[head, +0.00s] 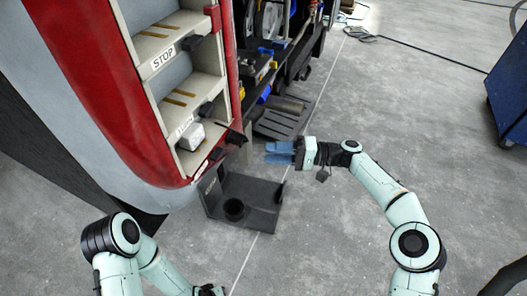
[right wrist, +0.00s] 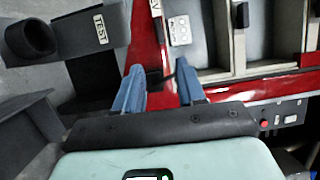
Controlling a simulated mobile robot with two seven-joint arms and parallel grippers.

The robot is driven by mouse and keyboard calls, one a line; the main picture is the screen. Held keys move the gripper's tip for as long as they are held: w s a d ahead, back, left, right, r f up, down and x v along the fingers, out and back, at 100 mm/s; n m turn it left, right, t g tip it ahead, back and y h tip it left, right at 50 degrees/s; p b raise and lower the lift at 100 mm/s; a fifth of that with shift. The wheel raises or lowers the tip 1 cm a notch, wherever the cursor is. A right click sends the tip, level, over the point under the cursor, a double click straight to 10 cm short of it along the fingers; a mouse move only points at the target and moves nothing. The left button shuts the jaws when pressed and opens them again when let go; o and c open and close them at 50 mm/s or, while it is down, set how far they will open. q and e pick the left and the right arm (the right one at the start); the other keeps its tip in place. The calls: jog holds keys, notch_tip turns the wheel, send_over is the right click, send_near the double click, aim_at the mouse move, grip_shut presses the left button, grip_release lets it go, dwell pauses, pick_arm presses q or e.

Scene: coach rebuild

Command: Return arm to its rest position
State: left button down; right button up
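My right arm reaches in from the lower right in the head view. Its gripper (head: 267,153) has blue fingers pointing left, just beyond the dark tray. In the right wrist view the gripper (right wrist: 160,75) has its two fingers apart, with nothing held between them. My left arm (head: 125,240) is folded at the lower left of the head view. Only a dark bit at the bottom edge may be its gripper, so its state cannot be told.
A red and white coach body with shelves marked STOP (head: 163,58) stands at left; a white box (head: 191,137) sits on a lower shelf. A dark tray with a round cup (head: 233,209) is by its corner. A blue cabinet (head: 508,90) is far right. Grey floor between is open.

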dwell(0.5)
